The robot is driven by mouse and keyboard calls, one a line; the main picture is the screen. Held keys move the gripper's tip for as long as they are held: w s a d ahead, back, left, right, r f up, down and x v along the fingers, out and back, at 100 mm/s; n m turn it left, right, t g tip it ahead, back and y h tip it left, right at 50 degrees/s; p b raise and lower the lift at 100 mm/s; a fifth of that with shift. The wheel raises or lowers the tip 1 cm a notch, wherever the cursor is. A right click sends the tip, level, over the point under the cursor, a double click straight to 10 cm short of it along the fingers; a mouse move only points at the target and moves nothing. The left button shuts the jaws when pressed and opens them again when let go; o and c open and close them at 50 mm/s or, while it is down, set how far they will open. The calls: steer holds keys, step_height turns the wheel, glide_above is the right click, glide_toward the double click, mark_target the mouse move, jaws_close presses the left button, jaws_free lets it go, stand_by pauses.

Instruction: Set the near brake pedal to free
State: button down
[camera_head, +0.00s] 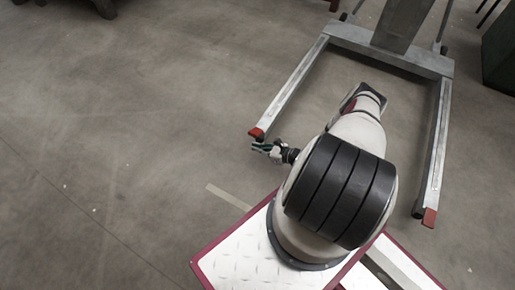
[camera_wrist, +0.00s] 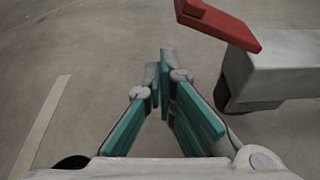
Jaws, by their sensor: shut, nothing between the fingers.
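A red brake pedal (camera_head: 256,132) sits at the end of the left leg of a grey wheeled frame. In the wrist view this red pedal (camera_wrist: 222,24) is at the upper right, a tilted plate sticking out from the end of the leg, above a dark caster wheel. A second red pedal (camera_head: 429,217) is at the end of the right leg. My gripper (camera_head: 259,147) is just below the left pedal in the head view, apart from it. In the wrist view my gripper (camera_wrist: 160,77) has its teal fingers shut and empty, left of the pedal.
The grey frame's left leg (camera_head: 293,83) and right leg (camera_head: 437,145) run back to a crossbar (camera_head: 390,52) with an upright post. A dark green box (camera_head: 500,52) stands at the right edge. The floor at left is clear, with a pale stripe (camera_wrist: 45,122).

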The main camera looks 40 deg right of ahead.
steer(key=f+p+v, duration=0.1)
steer(key=p+v, duration=0.1)
steer(key=v, duration=0.7)
steer(key=shift+s+d, duration=0.4)
steer(key=shift+f, duration=0.15)
